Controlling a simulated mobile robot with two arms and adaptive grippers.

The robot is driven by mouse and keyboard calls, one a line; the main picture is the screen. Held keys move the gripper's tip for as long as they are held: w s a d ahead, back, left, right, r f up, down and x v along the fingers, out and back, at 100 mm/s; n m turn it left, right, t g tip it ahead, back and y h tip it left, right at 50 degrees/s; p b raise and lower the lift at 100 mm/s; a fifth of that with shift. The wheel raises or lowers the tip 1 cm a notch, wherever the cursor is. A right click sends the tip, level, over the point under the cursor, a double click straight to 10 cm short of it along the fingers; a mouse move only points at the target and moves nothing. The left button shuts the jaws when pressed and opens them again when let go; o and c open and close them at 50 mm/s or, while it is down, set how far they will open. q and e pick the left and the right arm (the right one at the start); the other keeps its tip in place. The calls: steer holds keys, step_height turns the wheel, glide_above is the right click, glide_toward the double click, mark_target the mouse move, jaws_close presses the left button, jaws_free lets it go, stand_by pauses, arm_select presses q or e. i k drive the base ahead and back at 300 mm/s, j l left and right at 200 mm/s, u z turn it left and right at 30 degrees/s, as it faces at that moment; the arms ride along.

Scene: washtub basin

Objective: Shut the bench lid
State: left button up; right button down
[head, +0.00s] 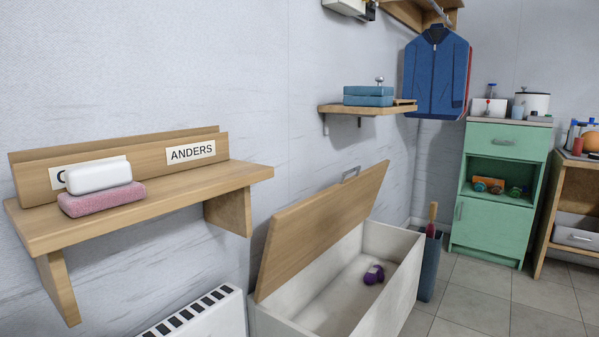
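The bench (390,293) is a white box standing against the wall at the lower middle of the head view. Its wooden lid (318,232) is raised and leans back toward the wall, with a grey handle (351,174) at its upper edge. A small purple object (374,274) lies inside the box. The near end of the box is cut off by the frame. Neither of my grippers shows in the head view.
A wooden wall shelf (150,213) with a pink towel (101,199) and white item is at left, above a radiator (195,315). A dark bin (430,264) stands beyond the bench. A green cabinet (490,232) stands at right. Tiled floor (490,305) is clear right of the bench.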

mark_target(298, 235)
steer(key=i+l+u, duration=0.1)
steer(key=l, duration=0.4)
steer(key=i+l+u, duration=0.15)
steer(key=l, duration=0.3)
steer(key=u, duration=1.3)
steer(key=i+l+u, duration=0.1)
